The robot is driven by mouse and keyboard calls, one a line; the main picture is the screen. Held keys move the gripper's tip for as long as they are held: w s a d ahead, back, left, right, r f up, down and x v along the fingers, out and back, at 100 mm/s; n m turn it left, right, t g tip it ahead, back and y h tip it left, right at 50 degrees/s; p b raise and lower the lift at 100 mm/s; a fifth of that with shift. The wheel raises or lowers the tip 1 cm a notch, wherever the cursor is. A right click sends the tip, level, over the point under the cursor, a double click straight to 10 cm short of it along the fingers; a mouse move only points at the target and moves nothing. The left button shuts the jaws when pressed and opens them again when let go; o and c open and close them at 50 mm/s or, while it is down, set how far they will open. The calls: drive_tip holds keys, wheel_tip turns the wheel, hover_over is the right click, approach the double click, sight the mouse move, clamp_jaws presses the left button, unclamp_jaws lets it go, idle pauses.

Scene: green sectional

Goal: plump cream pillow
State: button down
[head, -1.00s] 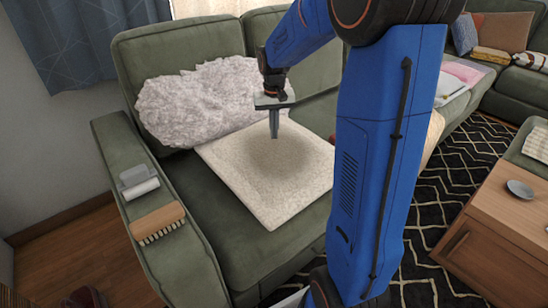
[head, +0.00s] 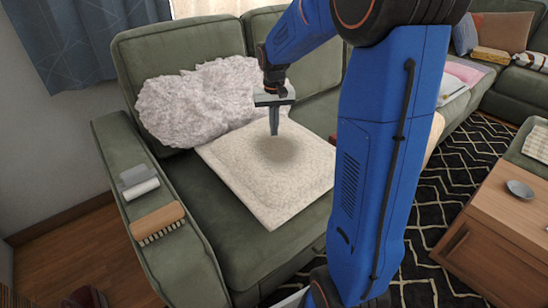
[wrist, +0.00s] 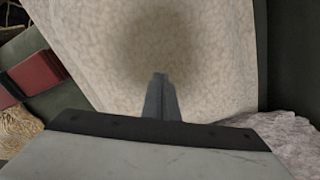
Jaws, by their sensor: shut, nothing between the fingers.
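The cream pillow (head: 258,190) lies flat on the green sofa seat, with a dark, shaded round patch in its middle. It also fills much of the wrist view (wrist: 205,60). My gripper (head: 274,131) points down over the pillow's back half, its fingers together with nothing between them. The shut fingers also show in the wrist view (wrist: 160,82), in front of the cream fabric. I cannot tell whether the tips touch the pillow. The pillow's right edge is partly behind my blue arm.
A fluffy whitish cushion (head: 200,103) leans on the sofa back behind the pillow. A lint roller (head: 140,183) and a wooden brush (head: 157,222) lie on the left armrest. A wooden coffee table (head: 490,235) stands at the right, past a patterned rug (head: 455,190).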

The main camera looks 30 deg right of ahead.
drive_tip(key=shift+f, duration=0.65)
drive_tip(key=shift+r, duration=0.15)
idle(0.6)
drive_tip(key=shift+r, duration=0.45)
drive_tip(key=shift+r, duration=3)
